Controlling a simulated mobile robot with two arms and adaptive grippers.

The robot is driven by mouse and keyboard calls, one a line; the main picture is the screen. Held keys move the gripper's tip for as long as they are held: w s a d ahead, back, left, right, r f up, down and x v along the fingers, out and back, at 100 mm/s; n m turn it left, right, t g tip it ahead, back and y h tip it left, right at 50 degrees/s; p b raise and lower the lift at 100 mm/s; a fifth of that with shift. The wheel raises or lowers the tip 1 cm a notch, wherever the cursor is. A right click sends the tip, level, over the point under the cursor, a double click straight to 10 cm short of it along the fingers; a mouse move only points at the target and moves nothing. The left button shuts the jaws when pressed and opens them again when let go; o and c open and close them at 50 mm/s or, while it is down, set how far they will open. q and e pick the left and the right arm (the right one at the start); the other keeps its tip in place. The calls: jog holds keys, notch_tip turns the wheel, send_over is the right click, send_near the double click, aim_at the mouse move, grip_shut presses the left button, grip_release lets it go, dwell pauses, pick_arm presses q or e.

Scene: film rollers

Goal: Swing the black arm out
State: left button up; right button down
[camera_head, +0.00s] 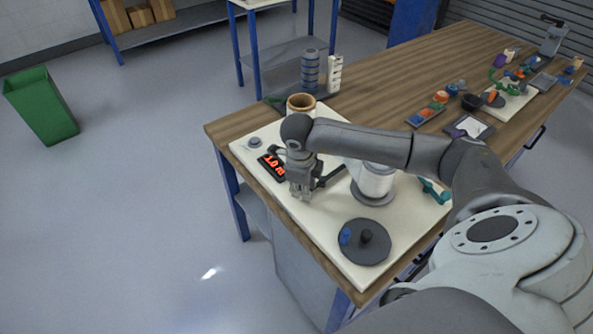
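My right gripper (301,188) points down over the left part of a white board (318,228) on the wooden bench. Its fingers are small and close together, and I cannot tell whether they are open or shut. A thin black arm (331,177) shows just right of the fingers, reaching toward a white roller (374,184) on a grey base. My gripper and forearm hide part of it, and I cannot tell whether they touch. A black display with red digits (271,167) is left of the gripper. My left gripper is out of view.
A black disc with a knob (364,243) lies at the board's front. A teal handle (433,191) is at the right edge. A green bin (41,105) is on the floor.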

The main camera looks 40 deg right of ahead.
jog(key=shift+s+d+n+b, duration=0.15)
jog(key=shift+s+n+b, duration=0.7)
jog(key=shift+n+b, duration=0.5)
jog(key=c, duration=1.2)
grip_release()
jog(key=shift+r, duration=0.1)
jog(key=r, duration=0.4)
jog(key=s+a+r, duration=0.1)
jog(key=r, duration=0.6)
jog(key=shift+s+a+r, duration=0.25)
jog(key=shift+s+r, duration=0.1)
jog(key=shift+s, duration=0.05)
